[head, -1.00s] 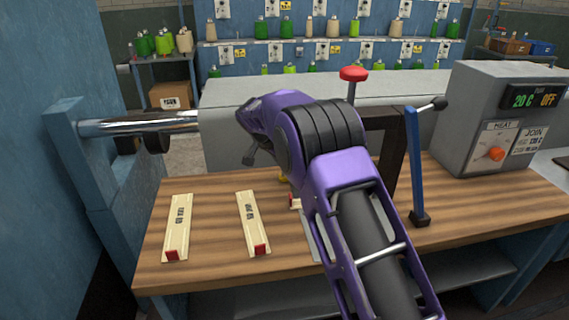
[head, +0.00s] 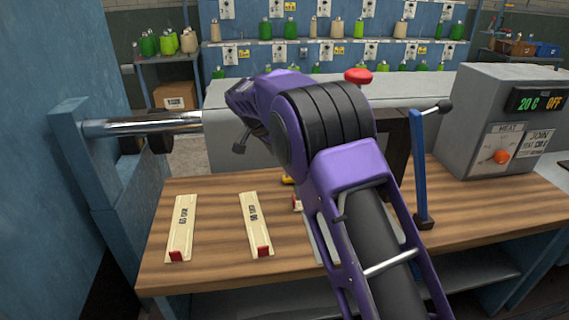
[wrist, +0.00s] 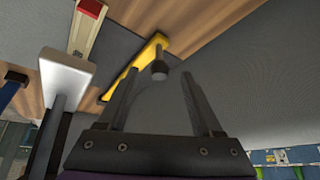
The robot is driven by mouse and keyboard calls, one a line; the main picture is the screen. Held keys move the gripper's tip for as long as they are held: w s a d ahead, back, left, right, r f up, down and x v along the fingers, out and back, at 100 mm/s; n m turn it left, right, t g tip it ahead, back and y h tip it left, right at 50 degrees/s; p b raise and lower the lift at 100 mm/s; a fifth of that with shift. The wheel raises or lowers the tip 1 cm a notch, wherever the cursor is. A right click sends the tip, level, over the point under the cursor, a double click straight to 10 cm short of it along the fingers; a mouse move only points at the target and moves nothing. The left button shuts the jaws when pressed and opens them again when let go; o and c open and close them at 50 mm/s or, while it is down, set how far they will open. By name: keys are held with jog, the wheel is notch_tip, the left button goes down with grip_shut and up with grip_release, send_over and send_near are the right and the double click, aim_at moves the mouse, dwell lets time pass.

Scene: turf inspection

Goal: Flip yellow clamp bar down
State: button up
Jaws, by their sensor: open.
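The yellow clamp bar (wrist: 134,70) shows in the wrist view, slanting across the upper middle, with a dark round knob (wrist: 159,69) close by its upper end. My gripper (wrist: 158,74) is open and empty, and its two dark fingers appear on either side of the knob in the picture. I cannot tell how far the fingertips are from the bar or whether they touch it. In the head view only a small yellow bit (head: 287,179) shows low beside my purple arm, which hides most of the clamp area. My fingertips are not clear there.
A white block (wrist: 68,72) on a post and a red-ended cream strip (wrist: 86,27) are left of the bar. In the head view, a blue lever (head: 418,170), a red knob (head: 358,76) and a grey heater box (head: 500,125) stand right.

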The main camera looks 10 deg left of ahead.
jog(key=v, duration=1)
jog(key=shift+p, duration=0.3)
jog(key=shift+s+r, duration=0.1)
